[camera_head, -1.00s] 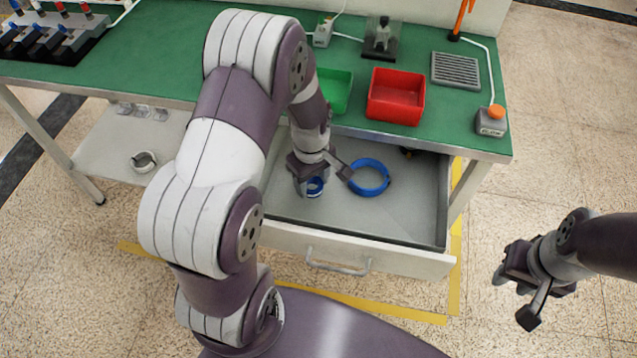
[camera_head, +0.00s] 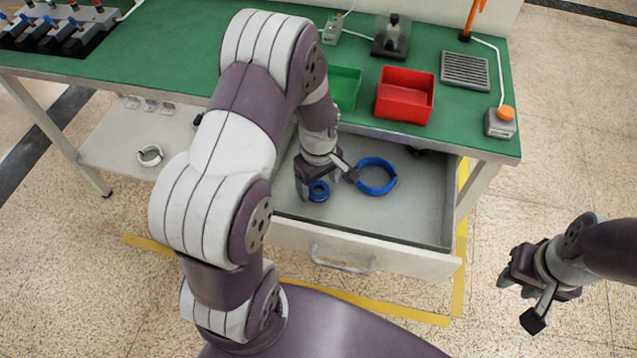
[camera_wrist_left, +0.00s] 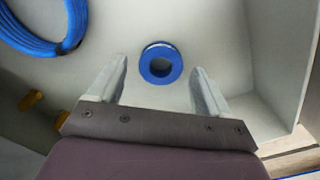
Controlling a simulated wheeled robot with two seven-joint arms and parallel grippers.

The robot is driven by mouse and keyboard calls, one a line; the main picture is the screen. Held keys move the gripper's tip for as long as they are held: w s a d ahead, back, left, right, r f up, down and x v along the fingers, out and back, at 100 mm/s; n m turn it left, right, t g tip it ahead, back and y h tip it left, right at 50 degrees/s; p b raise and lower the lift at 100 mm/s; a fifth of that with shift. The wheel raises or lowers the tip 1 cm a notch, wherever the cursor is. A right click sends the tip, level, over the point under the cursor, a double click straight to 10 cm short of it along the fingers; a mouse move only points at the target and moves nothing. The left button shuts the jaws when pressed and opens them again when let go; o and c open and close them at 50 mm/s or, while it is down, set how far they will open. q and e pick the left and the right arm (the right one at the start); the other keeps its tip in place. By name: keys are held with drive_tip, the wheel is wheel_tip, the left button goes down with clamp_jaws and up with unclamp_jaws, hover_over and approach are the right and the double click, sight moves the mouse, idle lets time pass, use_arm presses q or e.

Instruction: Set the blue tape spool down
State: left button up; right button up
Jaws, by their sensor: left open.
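The blue tape spool (camera_head: 319,191) lies flat on the floor of the open drawer, near its left side. In the left wrist view the spool (camera_wrist_left: 161,63) shows its ring face and sits just past and between the two fingertips, clear of both. My left gripper (camera_head: 319,184) is over the drawer beside the spool; its spread fingers (camera_wrist_left: 160,75) are open and empty in the left wrist view.
A larger blue coil (camera_head: 376,190) lies in the drawer right of the spool. The drawer (camera_head: 420,205) has free room at right. Red (camera_head: 405,108) and green (camera_head: 345,103) bins stand on the bench above. A white ring (camera_head: 150,156) rests on the lower shelf.

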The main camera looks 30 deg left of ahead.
sight(319, 191)
use_arm(q)
wheel_tip(319, 191, up, 11)
drive_tip(key=p, duration=0.1)
drive_tip(key=s+d+r+m, duration=0.1)
drive_tip(key=s+d+m, duration=0.1)
drive_tip(key=s+m, duration=0.2)
drive_tip(key=s+d+r+m+t, duration=0.1)
drive_tip(key=s+d+m, duration=0.2)
drive_tip(key=m, duration=0.6)
drive_tip(key=shift+s+d+r, duration=0.2)
drive_tip(key=shift+s+r, duration=0.05)
drive_tip(key=shift+s, duration=0.85)
